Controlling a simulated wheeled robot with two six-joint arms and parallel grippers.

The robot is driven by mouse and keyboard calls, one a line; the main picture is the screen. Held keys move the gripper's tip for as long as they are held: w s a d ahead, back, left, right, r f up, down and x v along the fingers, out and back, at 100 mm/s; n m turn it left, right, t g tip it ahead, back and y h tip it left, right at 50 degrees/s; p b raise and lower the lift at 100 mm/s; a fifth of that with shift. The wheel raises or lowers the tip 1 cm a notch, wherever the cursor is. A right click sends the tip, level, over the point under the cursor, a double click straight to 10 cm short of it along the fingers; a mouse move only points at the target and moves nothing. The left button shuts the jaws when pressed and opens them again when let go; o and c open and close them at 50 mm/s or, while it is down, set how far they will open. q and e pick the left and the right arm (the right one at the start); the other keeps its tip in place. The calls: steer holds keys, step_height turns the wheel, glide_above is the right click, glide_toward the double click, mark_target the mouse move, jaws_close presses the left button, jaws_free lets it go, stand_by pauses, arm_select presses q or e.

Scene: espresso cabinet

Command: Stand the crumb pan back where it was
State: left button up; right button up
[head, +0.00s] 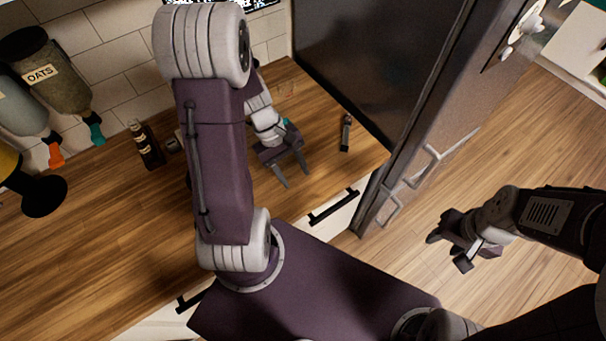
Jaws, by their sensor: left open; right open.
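I do not see a crumb pan in the head view; my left arm hides part of the counter. My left gripper (295,177) is open and empty, its fingers apart over the wooden counter (85,230) near the front edge. My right gripper (447,252) is open and empty, out over the wooden floor to the right of the counter.
A small dark and metal object (346,133) lies right of my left gripper. A dark bottle (147,145) and dispensers, one labelled OATS (45,75), are at left. A tall dark cabinet (425,130) with handles bounds the counter's right. The left counter front is clear.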

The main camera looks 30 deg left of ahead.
arm_select(q)
steer(key=d+r+m+y, duration=0.1)
steer(key=m, duration=0.2)
steer(key=s+d+r+m+t+y, duration=0.1)
steer(key=m+y, duration=0.1)
steer(key=m, duration=0.2)
steer(key=d+r+m+y, duration=0.1)
steer(key=d+m, duration=0.1)
steer(key=m, duration=0.2)
steer(key=shift+s+t, duration=0.35)
steer(key=shift+t, duration=0.05)
steer(key=shift+s, duration=0.1)
